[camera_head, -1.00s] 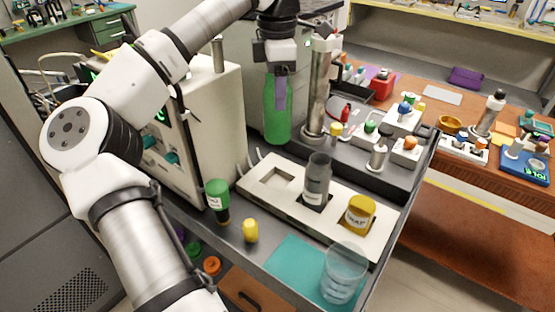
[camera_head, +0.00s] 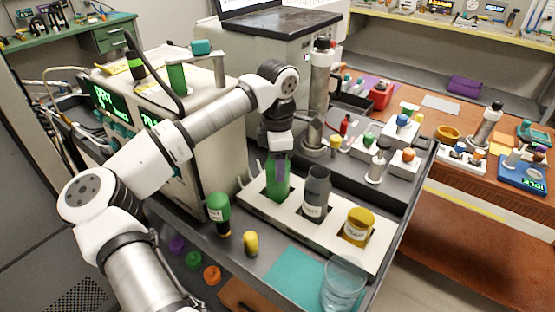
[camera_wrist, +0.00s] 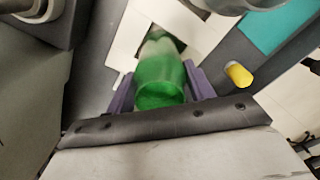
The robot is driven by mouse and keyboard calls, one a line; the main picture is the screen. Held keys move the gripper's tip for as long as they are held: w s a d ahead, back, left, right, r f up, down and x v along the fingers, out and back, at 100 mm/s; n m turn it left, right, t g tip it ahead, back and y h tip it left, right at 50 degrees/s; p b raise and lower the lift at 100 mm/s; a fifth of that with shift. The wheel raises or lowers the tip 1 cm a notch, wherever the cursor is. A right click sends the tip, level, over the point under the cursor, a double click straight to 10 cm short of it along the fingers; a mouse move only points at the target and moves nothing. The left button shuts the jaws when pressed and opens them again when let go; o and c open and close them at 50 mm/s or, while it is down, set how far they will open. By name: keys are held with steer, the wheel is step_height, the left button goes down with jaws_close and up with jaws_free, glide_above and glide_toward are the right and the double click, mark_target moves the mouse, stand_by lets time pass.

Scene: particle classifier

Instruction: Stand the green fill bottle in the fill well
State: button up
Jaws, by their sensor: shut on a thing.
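The green fill bottle (camera_head: 270,186) is upright at the left square well of the white rack (camera_head: 318,232) in the head view. Its lower end is at the well opening; I cannot tell whether it touches the bottom. My gripper (camera_head: 281,168) is shut on the bottle from above, its purple fingers on either side. In the wrist view the green bottle (camera_wrist: 160,82) sits between the purple fingers of my gripper (camera_wrist: 160,88), over the white rack. The well's rim is mostly hidden by the bottle.
A metal column (camera_head: 319,90) rises close behind.

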steer(key=shift+r, duration=0.1)
steer(key=shift+f, duration=0.2)
steer(key=o, duration=1.5)
steer(key=shift+r, duration=0.1)
step_height(320, 180, up, 11)
steer(key=shift+b, duration=0.65)
steer(key=shift+r, duration=0.6)
steer(key=shift+d, duration=0.1)
